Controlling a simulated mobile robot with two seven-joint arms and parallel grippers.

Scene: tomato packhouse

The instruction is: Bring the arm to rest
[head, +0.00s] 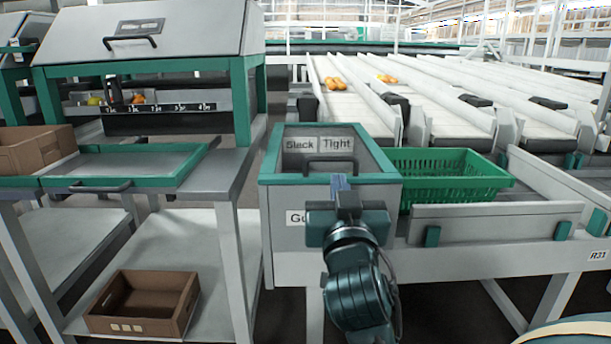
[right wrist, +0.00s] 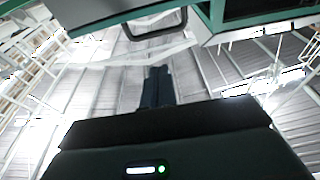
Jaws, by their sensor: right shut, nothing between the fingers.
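My right gripper (head: 340,184) is in the lower middle of the head view, in front of a grey box with a green rim (head: 390,178). Its fingers are shut with nothing between them. In the right wrist view the shut fingers (right wrist: 158,84) point up toward the roof, with part of a grey machine and its handle above. My right arm rises from the bottom of the head view and covers part of the box's front label. My left gripper is not in view.
A green basket (head: 450,178) stands right of the box, behind a low grey panel (head: 495,222). A grey bench (head: 230,170) is at left, with a brown carton (head: 142,303) on its lower shelf. Orange tomatoes (head: 335,84) lie on the lanes behind.

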